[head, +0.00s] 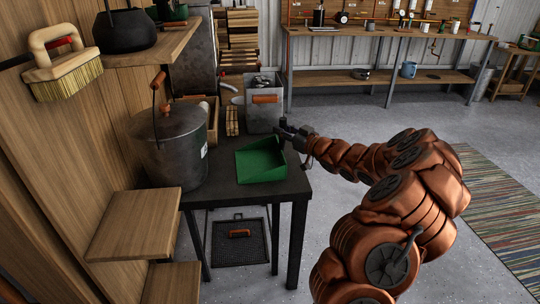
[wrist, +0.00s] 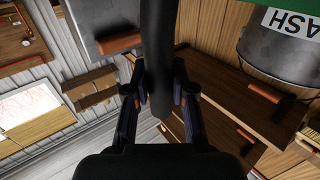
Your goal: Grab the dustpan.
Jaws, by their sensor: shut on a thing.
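The green dustpan (head: 262,160) is over the front right part of the dark table, below the grey bin. Its open pan faces the front left. My gripper (head: 290,132) is at the dustpan's back right, reaching in from the right. In the wrist view, my gripper (wrist: 160,100) is shut on the dustpan's thick black handle (wrist: 160,45), which passes between the two fingers. A green edge of the dustpan (wrist: 285,8) shows at the top right there. I cannot tell whether the pan touches the tabletop.
A lidded metal ash bucket (head: 170,145) stands left on the dark table (head: 225,198). A grey bin (head: 263,108) stands behind the dustpan. A brush (head: 62,72) hangs on the left wooden wall. A workbench (head: 390,75) is at the back.

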